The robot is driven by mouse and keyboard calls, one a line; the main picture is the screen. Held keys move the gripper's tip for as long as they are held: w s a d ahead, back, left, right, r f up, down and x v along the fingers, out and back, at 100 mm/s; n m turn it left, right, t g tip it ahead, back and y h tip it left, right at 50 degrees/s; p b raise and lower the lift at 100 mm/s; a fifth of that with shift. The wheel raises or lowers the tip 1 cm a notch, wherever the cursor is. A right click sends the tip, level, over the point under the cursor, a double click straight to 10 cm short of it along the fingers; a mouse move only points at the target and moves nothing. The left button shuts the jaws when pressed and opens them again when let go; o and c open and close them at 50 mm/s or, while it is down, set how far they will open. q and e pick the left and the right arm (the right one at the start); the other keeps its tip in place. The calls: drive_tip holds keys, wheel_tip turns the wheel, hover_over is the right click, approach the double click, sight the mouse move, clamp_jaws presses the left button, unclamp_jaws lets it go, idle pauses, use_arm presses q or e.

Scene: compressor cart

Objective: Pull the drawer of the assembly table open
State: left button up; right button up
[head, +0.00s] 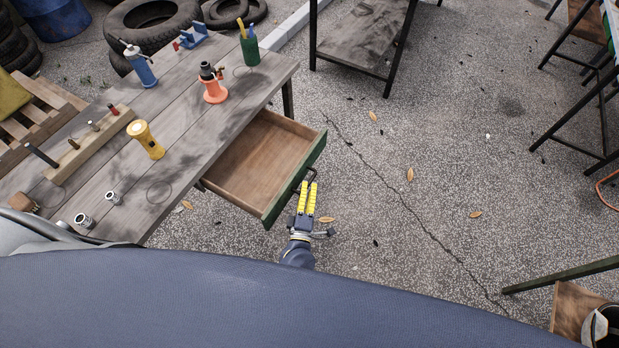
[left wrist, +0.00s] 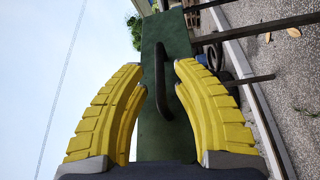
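The assembly table (head: 175,130) is a worn grey wooden table at the left of the head view. Its drawer (head: 258,155) stands pulled out on the right side, with an empty brown inside and a green front (head: 296,180). The dark bar handle (head: 309,173) is on that front; it also shows in the left wrist view (left wrist: 161,82). My left gripper (head: 308,184), with yellow fingers, is at the handle. In the left wrist view its fingertips (left wrist: 161,70) are apart, one on each side of the handle, with gaps visible. My right gripper is not in view.
On the tabletop are an orange jack (head: 213,84), a yellow flashlight (head: 145,139), a blue bottle (head: 139,65), a green pen cup (head: 249,48) and a wooden socket block (head: 88,147). Bare concrete (head: 410,200) lies right of the drawer. Another table (head: 362,38) stands behind.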

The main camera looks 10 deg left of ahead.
use_arm(q)
drive_tip(key=shift+s+d+f, duration=0.1)
drive_tip(key=shift+s+d, duration=0.1)
drive_tip(key=shift+s, duration=1.25)
drive_tip(key=shift+s+d+f, duration=0.1)
drive_tip(key=shift+s+d, duration=0.05)
drive_tip(key=shift+s, duration=1.3)
drive_tip(key=s+d+f+m+g+h, duration=0.1)
drive_tip(key=s+f+m+g+h, duration=0.15)
drive_tip(key=s+f+m, duration=0.4)
drive_tip(key=s+f+m+g+h, duration=0.1)
drive_tip(key=s+f+m+g, duration=0.15)
drive_tip(key=f, duration=0.75)
drive_tip(key=s+d+f+m+g+h, duration=0.1)
drive_tip(key=s+f+m+g+h, duration=0.1)
drive_tip(key=s+f+m+g, duration=0.5)
drive_tip(key=s+a+f+m+g+y, duration=0.1)
drive_tip(key=s+a+f+m+g, duration=0.1)
drive_tip(key=s+a+f, duration=0.6)
drive_tip(key=s+a+f+m+g+y, duration=0.2)
drive_tip(key=s+a+f, duration=0.6)
drive_tip(key=s, duration=0.6)
drive_tip(key=shift+s+a+m+g, duration=0.4)
drive_tip(key=shift+a+m+g, duration=0.1)
drive_tip(key=shift+g, duration=0.1)
